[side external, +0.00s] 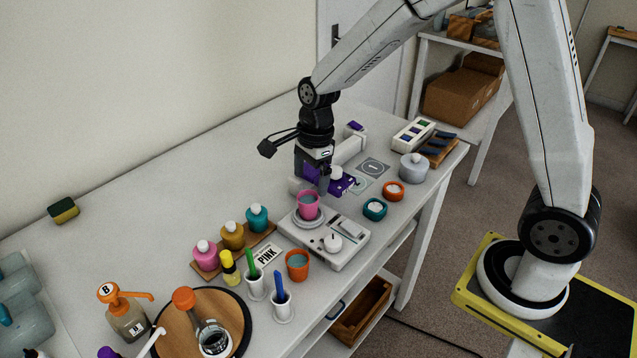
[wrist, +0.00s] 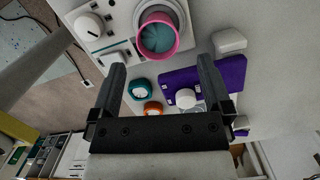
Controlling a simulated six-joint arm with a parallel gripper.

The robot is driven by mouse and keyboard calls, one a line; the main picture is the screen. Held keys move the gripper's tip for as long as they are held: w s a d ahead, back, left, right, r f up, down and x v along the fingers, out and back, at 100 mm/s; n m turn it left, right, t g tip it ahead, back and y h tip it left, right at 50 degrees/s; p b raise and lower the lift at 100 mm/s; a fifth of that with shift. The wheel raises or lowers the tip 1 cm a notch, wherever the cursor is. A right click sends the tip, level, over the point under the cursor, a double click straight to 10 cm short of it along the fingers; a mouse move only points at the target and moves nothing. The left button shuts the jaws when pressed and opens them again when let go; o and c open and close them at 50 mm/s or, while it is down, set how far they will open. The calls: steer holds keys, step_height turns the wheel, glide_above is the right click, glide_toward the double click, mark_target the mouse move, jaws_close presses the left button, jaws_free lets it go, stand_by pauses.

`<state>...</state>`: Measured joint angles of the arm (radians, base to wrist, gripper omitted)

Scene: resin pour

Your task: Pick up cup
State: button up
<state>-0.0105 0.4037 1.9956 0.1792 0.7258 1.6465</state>
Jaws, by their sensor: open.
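A pink cup (side external: 308,206) stands upright on the round plate of a white device (side external: 326,246) with a knob. In the wrist view the pink cup (wrist: 158,36) shows its open rim and a teal inside, just beyond and between my fingertips. My gripper (side external: 322,186) points down beside the cup on its far side in the side view, and does not visibly touch it. In the wrist view my gripper (wrist: 161,66) has its two fingers wide apart with nothing held between them. An orange cup (side external: 297,265) with bluish contents stands in front of the device.
A purple box (side external: 342,184) lies close behind my gripper. Teal (side external: 375,209) and orange (side external: 393,191) round containers sit to the right. The back left of the table is mostly clear.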

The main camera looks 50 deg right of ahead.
mark_target(307, 205)
steer(key=shift+a+f, duration=0.15)
steer(key=shift+f, duration=0.85)
steer(key=shift+f, duration=0.1)
steer(key=shift+a+f, duration=0.25)
steer(key=shift+f, duration=1)
steer(key=shift+a+f, duration=0.2)
steer(key=shift+f, duration=1)
steer(key=c, duration=1.3)
steer(key=shift+c, duration=0.2)
steer(key=shift+r, duration=0.2)
